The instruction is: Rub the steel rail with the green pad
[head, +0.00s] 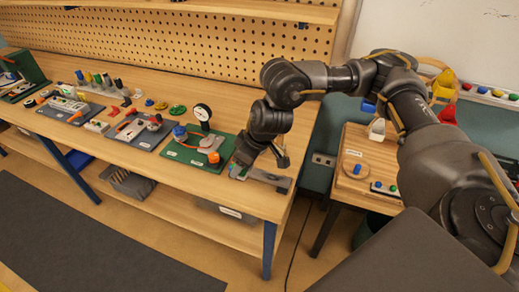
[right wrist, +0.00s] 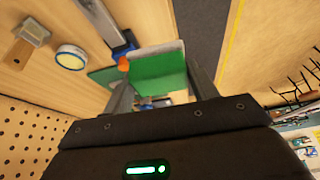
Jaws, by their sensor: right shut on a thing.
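The steel rail (head: 270,178) is a grey strip lying near the right end of the wooden bench in the head view. My right gripper (head: 241,167) is low at the rail's left end. In the right wrist view the green pad (right wrist: 158,74), with a pale grey edge on top, sits between the two fingers of my right gripper (right wrist: 160,95), which is shut on it. A little green also shows under the gripper in the head view. I cannot tell whether the pad touches the rail. My left gripper is not in view.
Several other boards and small parts line the bench further left. A pegboard (head: 200,40) closes the back. A smaller wooden table (head: 365,160) stands to the right.

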